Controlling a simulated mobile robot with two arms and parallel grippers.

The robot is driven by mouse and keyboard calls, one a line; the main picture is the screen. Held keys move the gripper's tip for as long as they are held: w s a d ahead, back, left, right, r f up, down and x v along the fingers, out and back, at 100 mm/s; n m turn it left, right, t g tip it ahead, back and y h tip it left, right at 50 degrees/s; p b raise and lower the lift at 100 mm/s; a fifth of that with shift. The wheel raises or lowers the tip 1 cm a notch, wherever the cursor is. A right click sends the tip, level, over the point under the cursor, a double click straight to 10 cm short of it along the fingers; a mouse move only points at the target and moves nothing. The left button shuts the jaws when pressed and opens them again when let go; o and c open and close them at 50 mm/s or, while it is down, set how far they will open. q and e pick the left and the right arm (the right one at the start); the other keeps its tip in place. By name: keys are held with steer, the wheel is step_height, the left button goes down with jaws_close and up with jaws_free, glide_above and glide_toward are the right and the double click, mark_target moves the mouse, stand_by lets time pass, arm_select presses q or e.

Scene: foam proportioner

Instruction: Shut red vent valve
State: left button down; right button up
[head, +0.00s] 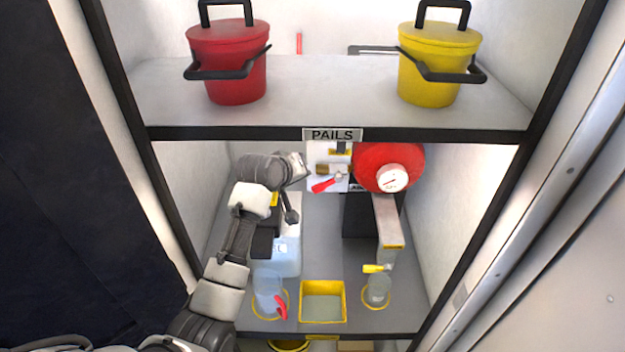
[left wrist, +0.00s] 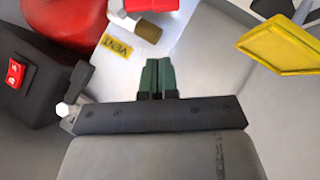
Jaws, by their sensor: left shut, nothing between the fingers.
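The red vent valve handle (head: 325,185) sits at the white panel (head: 318,155) left of the red tank, tilted up toward the right. In the left wrist view a red part (left wrist: 150,4), which looks like this handle, shows at the top edge, cut off, above a brass-coloured stem (left wrist: 148,32). The yellow VENT label (left wrist: 117,48) lies below and left of the stem. My left gripper (left wrist: 158,66) is shut and empty, its green fingers just below the stem and apart from it. In the head view its wrist is left of the panel; its fingertips are hard to make out.
The red tank (head: 375,165) with a gauge stands right of the panel. A shelf edge (head: 250,133) with red and yellow pails runs above. Below are a yellow-rimmed tray (head: 323,284) and clear beakers (head: 267,290). A red switch (left wrist: 15,73) sits on a dark box.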

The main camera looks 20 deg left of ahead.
mark_target(328, 183)
arm_select(q)
steer(key=w+d+f+p, duration=0.1)
steer(key=w+d+f, duration=0.1)
steer(key=f, duration=0.3)
steer(key=shift+w+d+f+p, duration=0.25)
steer(key=shift+w+d+p, duration=0.15)
steer(key=shift+w, duration=0.35)
